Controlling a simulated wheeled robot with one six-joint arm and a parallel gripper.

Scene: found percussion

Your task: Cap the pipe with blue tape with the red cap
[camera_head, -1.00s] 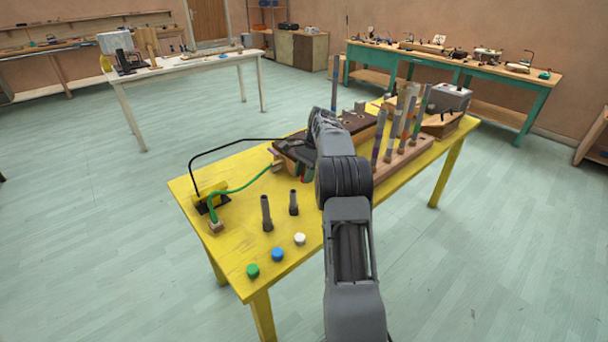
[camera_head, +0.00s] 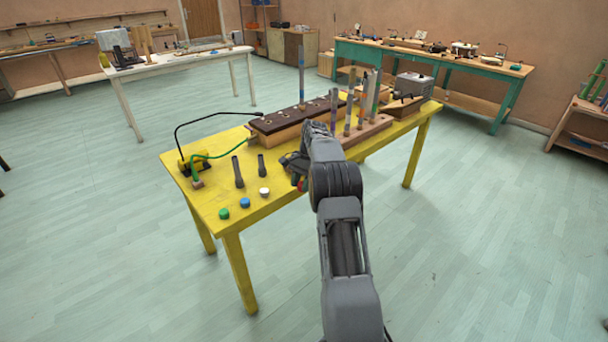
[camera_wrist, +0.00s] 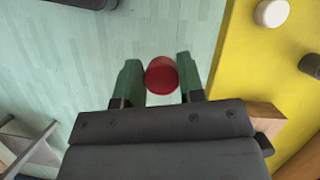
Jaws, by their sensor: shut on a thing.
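My gripper (camera_wrist: 160,82) is shut on the red cap (camera_wrist: 162,76), which sits between the two green fingertips in the wrist view. Floor shows behind the cap there, with the yellow table to the right. In the head view my gripper (camera_head: 297,172) is by the table's near right edge, partly hidden by my arm, and a bit of red shows at it. A tall pipe with bluish tape (camera_head: 301,75) stands upright at the long dark-topped block (camera_head: 275,122), apart from my gripper. Its top looks bare.
Several other taped pipes (camera_head: 348,112) stand in a wooden rack (camera_head: 372,132) at the right. Green (camera_head: 224,213), blue (camera_head: 245,203) and white (camera_head: 264,192) caps lie on the yellow table (camera_head: 200,205). Two dark upright tubes (camera_head: 238,172) stand behind them.

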